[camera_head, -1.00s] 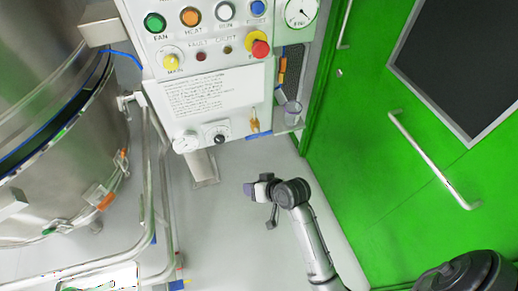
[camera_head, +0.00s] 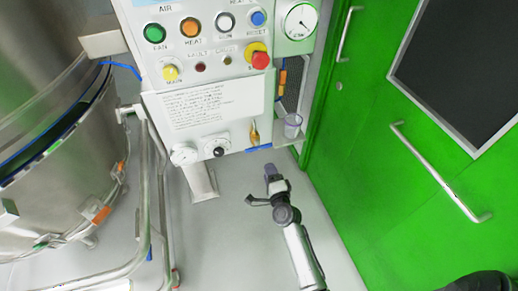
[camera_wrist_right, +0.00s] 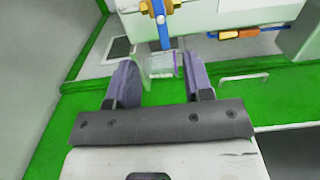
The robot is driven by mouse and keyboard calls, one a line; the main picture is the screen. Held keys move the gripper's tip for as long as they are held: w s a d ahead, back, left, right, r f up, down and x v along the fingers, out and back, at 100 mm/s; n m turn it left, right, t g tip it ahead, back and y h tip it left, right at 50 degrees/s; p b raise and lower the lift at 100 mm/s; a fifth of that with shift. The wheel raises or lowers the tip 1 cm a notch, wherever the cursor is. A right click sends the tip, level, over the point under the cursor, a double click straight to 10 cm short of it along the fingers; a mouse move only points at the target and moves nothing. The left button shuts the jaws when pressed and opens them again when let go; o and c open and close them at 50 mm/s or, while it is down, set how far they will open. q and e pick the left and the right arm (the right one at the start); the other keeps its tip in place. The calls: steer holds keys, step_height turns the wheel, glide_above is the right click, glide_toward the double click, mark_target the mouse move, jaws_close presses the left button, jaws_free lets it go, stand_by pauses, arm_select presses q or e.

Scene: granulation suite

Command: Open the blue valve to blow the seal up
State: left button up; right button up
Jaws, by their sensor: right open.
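A brass valve (camera_head: 254,133) sits low on the right side of the control panel's front. In the right wrist view the brass valve (camera_wrist_right: 160,7) has a blue handle (camera_wrist_right: 165,32) hanging straight down from it. My right gripper (camera_head: 271,171) is below the valve and a little to its right, pointing up toward the panel. In the wrist view, the two purple fingers of the right gripper (camera_wrist_right: 160,80) are apart, with nothing held between them. The blue handle is beyond the fingertips, in line with the gap. My left gripper is out of view.
The control panel (camera_head: 212,106) carries buttons, a red emergency stop (camera_head: 260,60) and gauges. A clear cup (camera_head: 291,125) is beside its lower right corner. A steel vessel (camera_head: 50,130) and pipes stand left. A green door (camera_head: 380,150) is right. Grey floor is open below the panel.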

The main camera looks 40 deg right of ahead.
mark_target(260, 149)
steer(key=shift+b+x, duration=1.7)
steer(key=shift+x, duration=4.45)
steer(key=shift+c, duration=0.5)
jaws_close()
